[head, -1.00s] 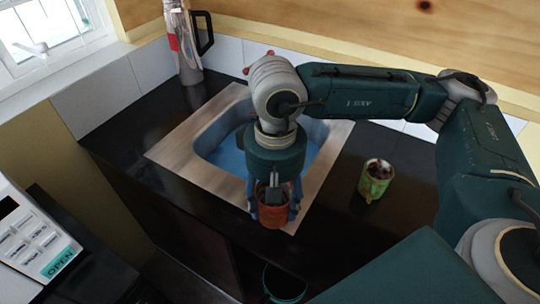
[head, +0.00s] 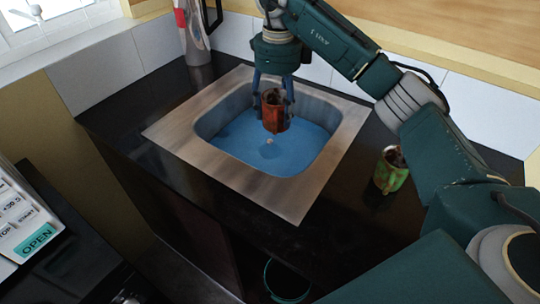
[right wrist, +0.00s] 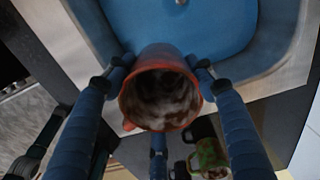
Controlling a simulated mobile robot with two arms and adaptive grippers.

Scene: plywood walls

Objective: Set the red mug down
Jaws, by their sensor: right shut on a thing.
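The red mug (head: 273,112) hangs upright over the sink (head: 228,160), held by my right gripper (head: 273,98), which is shut on it. In the right wrist view the mug (right wrist: 160,88) sits between the blue fingers of the right gripper (right wrist: 160,80). Its open rim faces the camera and its inside looks dark and stained. The blue sink basin shows beyond it in that view. Whether the mug touches the basin cannot be told. My left gripper is not in view.
A green mug (head: 391,172) stands on the black counter (head: 345,200) right of the sink. A tall metal flask (head: 194,35) with a black handle stands at the back left. An appliance with an OPEN button (head: 35,240) is at the lower left. Bare counter lies left of the sink.

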